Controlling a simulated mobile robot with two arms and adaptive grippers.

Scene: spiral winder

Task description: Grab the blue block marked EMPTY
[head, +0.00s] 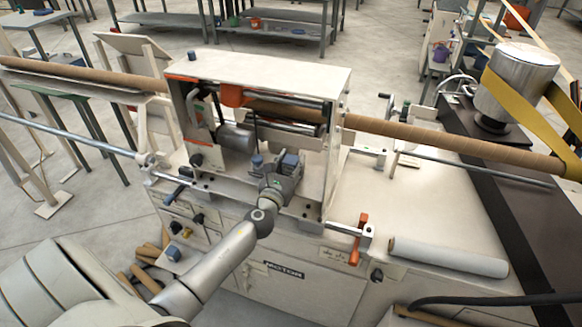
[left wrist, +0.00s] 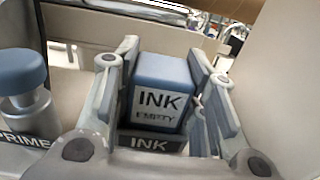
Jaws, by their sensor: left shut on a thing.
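The blue block marked INK EMPTY (left wrist: 162,90) sits between the two fingers of my left gripper (left wrist: 163,95) in the left wrist view. The fingers are shut on its two sides. A dark plate labelled INK (left wrist: 150,144) is just below and in front of the block. In the head view the left gripper (head: 283,172) reaches into the machine's front opening, and the blue block (head: 290,160) shows at its tip. Whether the block still touches its seat cannot be told. My right gripper is not in view.
A blue-capped knob (left wrist: 22,78) marked PRIME stands left of the gripper. The winding machine's white top cover (head: 260,72) is above and behind. A long brown tube (head: 450,142) runs across the machine. An orange handle (head: 358,240) sticks up at the front right.

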